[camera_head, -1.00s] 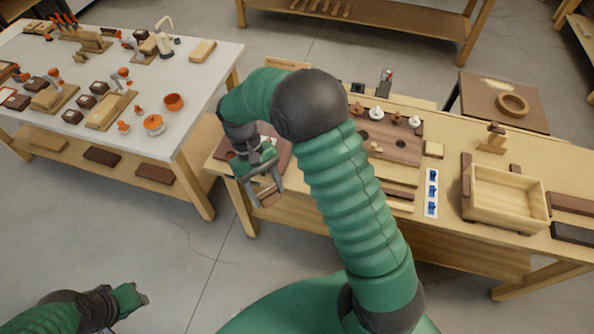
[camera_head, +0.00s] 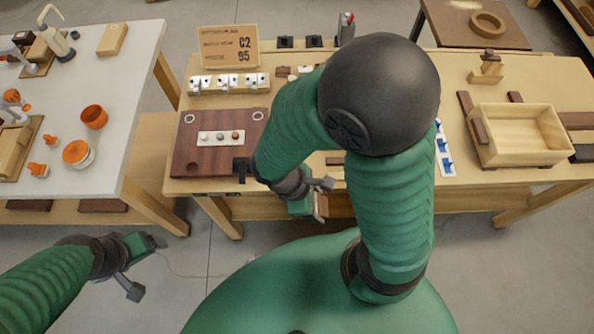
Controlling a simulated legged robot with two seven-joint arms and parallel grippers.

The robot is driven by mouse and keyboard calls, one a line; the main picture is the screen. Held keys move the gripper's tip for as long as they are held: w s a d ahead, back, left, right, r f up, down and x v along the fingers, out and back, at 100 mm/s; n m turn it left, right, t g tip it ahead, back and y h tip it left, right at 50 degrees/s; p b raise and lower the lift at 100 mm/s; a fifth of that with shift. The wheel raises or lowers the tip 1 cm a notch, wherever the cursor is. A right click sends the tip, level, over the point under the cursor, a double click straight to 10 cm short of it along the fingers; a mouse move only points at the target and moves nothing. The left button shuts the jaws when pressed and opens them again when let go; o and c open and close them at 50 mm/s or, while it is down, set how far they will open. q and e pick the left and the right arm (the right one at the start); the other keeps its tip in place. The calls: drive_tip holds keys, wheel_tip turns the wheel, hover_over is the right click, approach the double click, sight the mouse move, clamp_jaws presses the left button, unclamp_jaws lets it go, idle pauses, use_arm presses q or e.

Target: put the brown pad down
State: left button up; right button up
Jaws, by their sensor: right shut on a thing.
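My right gripper (camera_head: 322,198) hangs just off the front edge of the wooden bench (camera_head: 460,190), low in the middle of the view. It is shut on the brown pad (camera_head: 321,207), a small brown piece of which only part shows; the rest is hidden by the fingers. The pad is held clear of the bench top. My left gripper (camera_head: 141,266) is at the lower left above the floor, fingers apart and empty.
A dark red-brown board (camera_head: 205,165) with a white strip lies on the bench's left. A sign (camera_head: 229,47) stands behind it. An open wooden box (camera_head: 518,135) is on the right. A white table (camera_head: 130,75) stands left. My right arm hides the bench's middle.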

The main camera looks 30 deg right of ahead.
drive_tip(key=w, duration=0.4)
drive_tip(key=w+d, duration=0.1)
drive_tip(key=w, duration=0.4)
drive_tip(key=w+d+f, duration=0.1)
drive_tip(key=w, duration=0.4)
drive_tip(key=shift+w+p, duration=0.25)
drive_tip(key=shift+p, duration=0.05)
drive_tip(key=f, duration=0.1)
drive_tip(key=d+f, duration=0.1)
drive_tip(key=w+f, duration=0.1)
drive_tip(key=shift+d+f, duration=0.15)
drive_tip(key=shift+d, duration=0.05)
drive_tip(key=shift+d+f, duration=0.1)
drive_tip(key=shift+f, duration=0.25)
drive_tip(key=shift+s+r, duration=0.1)
drive_tip(key=shift+a, duration=0.25)
drive_tip(key=o, duration=1.3)
drive_tip(key=shift+a, duration=0.2)
use_arm(q)
drive_tip(key=shift+w+a+f, duration=0.1)
drive_tip(key=shift+w+a, duration=0.25)
drive_tip(key=shift+w, duration=0.25)
use_arm(e)
drive_tip(key=shift+o, duration=0.2)
drive_tip(key=shift+d, duration=0.2)
use_arm(q)
drive_tip(key=shift+d, duration=0.1)
use_arm(e)
drive_tip(key=shift+d, duration=0.1)
